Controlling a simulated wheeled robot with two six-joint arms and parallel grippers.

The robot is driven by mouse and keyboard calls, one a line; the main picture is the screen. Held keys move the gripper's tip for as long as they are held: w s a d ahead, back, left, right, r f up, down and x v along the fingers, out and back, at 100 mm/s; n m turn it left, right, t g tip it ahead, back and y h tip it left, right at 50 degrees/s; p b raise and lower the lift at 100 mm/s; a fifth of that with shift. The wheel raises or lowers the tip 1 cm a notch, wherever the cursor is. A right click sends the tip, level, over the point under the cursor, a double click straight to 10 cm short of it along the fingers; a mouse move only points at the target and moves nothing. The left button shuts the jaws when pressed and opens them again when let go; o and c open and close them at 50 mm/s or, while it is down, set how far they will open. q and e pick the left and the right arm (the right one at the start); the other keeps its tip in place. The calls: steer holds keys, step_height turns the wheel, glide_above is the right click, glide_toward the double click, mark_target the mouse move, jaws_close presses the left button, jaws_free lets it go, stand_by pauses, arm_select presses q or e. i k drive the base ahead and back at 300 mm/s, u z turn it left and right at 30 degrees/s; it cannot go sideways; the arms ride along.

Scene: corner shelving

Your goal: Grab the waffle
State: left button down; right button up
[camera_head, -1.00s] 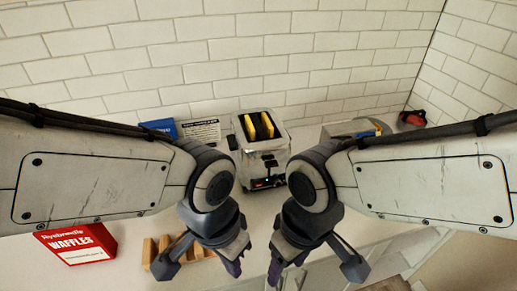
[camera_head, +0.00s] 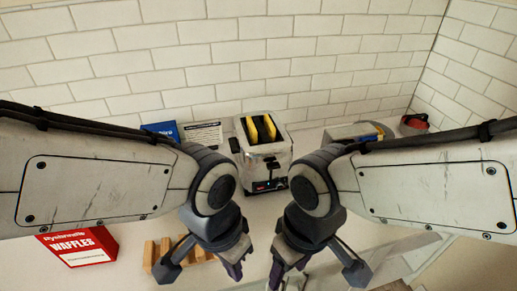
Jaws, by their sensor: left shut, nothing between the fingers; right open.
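Two yellow waffles stand upright in the slots of the silver toaster (camera_head: 262,150): the left waffle (camera_head: 254,131) and the right waffle (camera_head: 269,126). The toaster stands on the counter against the tiled wall. My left gripper (camera_head: 236,270) is shut and empty, low in the view, in front of the toaster. My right gripper (camera_head: 277,274) is open, also in front of the toaster and to the right of the left one. Its fingers point down and show only in part. Neither gripper touches a waffle.
A red waffle box (camera_head: 77,246) lies at the lower left, beside a wooden rack (camera_head: 165,249). A blue box (camera_head: 161,130) and a white printed card (camera_head: 203,134) stand left of the toaster. A red object (camera_head: 414,123) is at the far right.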

mark_target(253, 134)
steer(key=u, duration=2.4)
steer(key=k, duration=0.35)
steer(key=z, duration=1.4)
steer(key=i, duration=0.5)
